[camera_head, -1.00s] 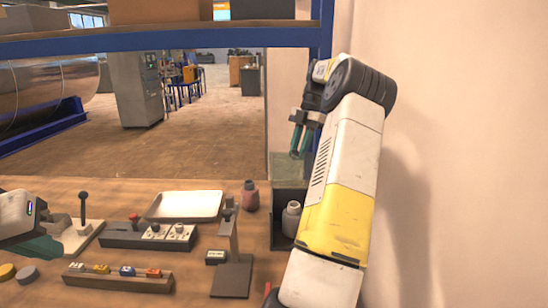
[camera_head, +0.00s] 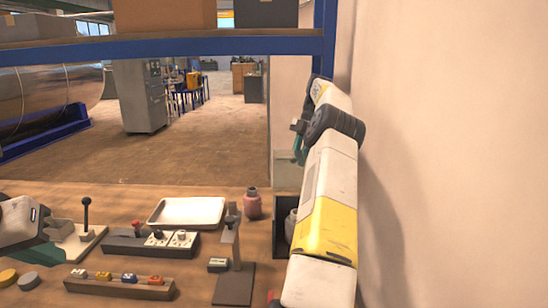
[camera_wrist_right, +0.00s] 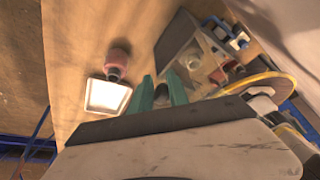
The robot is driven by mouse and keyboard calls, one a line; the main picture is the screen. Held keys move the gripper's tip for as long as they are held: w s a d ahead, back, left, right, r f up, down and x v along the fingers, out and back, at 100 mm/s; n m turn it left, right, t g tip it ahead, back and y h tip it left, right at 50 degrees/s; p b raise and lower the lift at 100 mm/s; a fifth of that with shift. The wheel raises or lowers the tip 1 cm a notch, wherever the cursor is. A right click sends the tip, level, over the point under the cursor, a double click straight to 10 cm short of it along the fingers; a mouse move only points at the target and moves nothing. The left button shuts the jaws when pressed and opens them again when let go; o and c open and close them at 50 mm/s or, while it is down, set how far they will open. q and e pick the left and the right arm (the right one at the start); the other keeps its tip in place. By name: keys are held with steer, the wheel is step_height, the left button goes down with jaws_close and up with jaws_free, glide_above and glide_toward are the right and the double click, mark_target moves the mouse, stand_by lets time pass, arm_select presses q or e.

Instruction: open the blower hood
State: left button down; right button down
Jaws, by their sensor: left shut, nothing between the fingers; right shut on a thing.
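The blower hood is a dark box (camera_head: 281,236) at the right back of the bench, with a pale, see-through panel (camera_head: 286,168) standing up behind it. A grey bottle (camera_head: 289,226) is inside, partly hidden by my right arm. The box and bottle also show in the right wrist view (camera_wrist_right: 205,72). My right gripper (camera_head: 299,150) is at the panel's upper right. In the wrist view its teal fingers (camera_wrist_right: 161,92) are shut on a small dark part, apparently of the hood; the exact contact is unclear. My left gripper (camera_head: 50,257) is shut and empty at the bench's left.
A white tray (camera_head: 187,212), a red bottle (camera_head: 253,204), a control box with knobs (camera_head: 150,243), a post stand (camera_head: 233,285), a lever on a base (camera_head: 86,215) and a block rack (camera_head: 118,288) stand on the bench. A blue shelf beam (camera_head: 180,47) crosses above; a wall is close on the right.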

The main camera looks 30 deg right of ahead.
steer(key=shift+w+a+f, duration=0.1)
steer(key=shift+w+a, duration=0.2)
steer(key=shift+w, duration=0.1)
steer(key=c, duration=1.1)
jaws_free()
steer(key=shift+w, duration=0.2)
steer(key=shift+s+d, duration=0.1)
steer(key=shift+d, duration=0.05)
steer(key=shift+s, duration=0.1)
